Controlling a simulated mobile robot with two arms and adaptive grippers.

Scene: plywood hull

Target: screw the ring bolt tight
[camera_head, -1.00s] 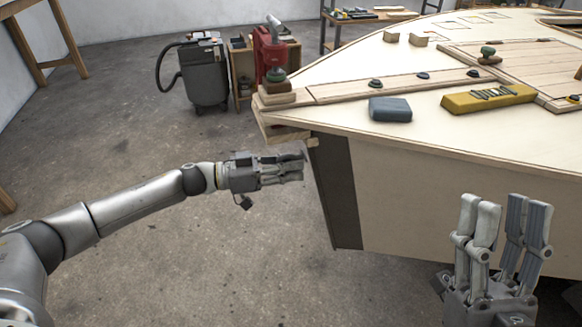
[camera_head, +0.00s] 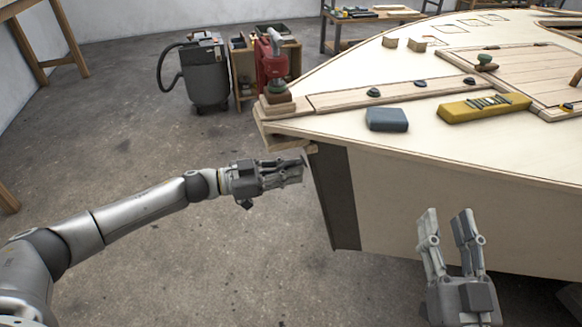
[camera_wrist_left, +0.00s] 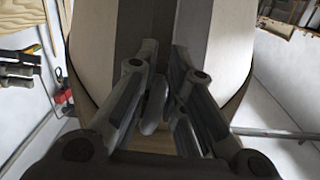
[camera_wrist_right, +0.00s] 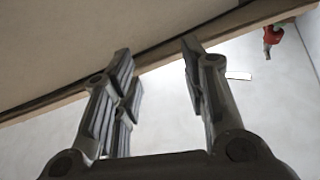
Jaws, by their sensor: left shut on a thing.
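The ring bolt (camera_wrist_left: 154,104) shows in the left wrist view as a grey rounded piece between the fingers, mostly hidden by them. My left gripper (camera_head: 300,170) is shut on it at the dark bow strip (camera_head: 337,200) of the plywood hull (camera_head: 420,205). The left wrist view shows the fingers (camera_wrist_left: 164,85) pointing at this strip. How deep the bolt sits cannot be seen. My right gripper (camera_head: 447,215) is open and empty, pointing up in front of the hull side. The right wrist view shows a clear gap between its fingers (camera_wrist_right: 160,60).
On the deck lie a blue-grey block (camera_head: 387,119) and a yellow level (camera_head: 485,107). A grey vacuum (camera_head: 204,72) stands behind on the floor. The floor around my left arm is clear.

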